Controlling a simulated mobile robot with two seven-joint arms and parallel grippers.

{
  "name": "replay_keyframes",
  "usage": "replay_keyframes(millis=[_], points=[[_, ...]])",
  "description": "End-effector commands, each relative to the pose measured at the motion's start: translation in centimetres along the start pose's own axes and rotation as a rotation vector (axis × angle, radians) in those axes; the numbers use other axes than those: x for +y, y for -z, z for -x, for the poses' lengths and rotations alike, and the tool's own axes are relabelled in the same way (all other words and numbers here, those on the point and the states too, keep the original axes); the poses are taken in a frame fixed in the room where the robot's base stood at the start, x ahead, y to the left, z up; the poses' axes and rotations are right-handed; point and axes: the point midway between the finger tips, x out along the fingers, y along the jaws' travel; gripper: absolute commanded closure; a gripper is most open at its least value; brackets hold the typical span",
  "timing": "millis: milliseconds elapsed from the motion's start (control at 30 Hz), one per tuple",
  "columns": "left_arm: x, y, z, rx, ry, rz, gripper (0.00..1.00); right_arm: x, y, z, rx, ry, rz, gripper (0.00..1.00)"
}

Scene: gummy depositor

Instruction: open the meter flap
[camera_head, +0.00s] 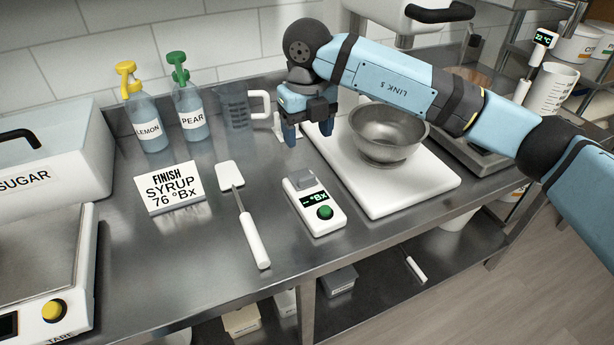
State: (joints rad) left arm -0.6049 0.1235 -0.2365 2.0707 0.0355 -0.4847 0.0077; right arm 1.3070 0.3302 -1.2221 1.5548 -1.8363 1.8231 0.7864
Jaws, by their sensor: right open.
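The meter (318,208) is a small white device lying on the steel counter, with a dark display reading "-- °Bx" and a green button. Its grey flap (303,180) is at the far end of the meter and looks closed. My right gripper (306,135) points down, open and empty, behind the meter and apart from it. It is near the back left corner of the white board. My left gripper is not in view.
A white spatula (245,215) lies left of the meter, with a syrup sign (169,188) beyond it. A metal bowl (388,135) stands on the white board (425,185) to the right. Lemon (148,120) and pear (189,112) bottles and a measuring jug (235,108) stand behind.

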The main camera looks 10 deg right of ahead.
Motion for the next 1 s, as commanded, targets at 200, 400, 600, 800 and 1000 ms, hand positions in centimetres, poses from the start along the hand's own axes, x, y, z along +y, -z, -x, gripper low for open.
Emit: replay_keyframes(millis=[200, 400, 600, 800, 1000], points=[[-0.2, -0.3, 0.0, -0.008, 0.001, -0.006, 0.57, 0.1, 0.1, -4.8, 0.005, -0.003, 0.001, 0.32], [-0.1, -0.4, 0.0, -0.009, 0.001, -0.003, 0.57, 0.1, 0.1, -8.7, 0.003, -0.005, 0.002, 0.32], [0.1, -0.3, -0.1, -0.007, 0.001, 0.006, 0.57, 0.1, 0.1, -11.3, 0.002, -0.005, 0.002, 0.32], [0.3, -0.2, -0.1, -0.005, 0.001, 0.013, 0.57, 0.1, 0.1, -12.0, 0.0, -0.004, 0.002, 0.32], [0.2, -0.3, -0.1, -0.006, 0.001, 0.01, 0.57, 0.1, 0.1, -12.0, 0.0, -0.004, 0.003, 0.32]])
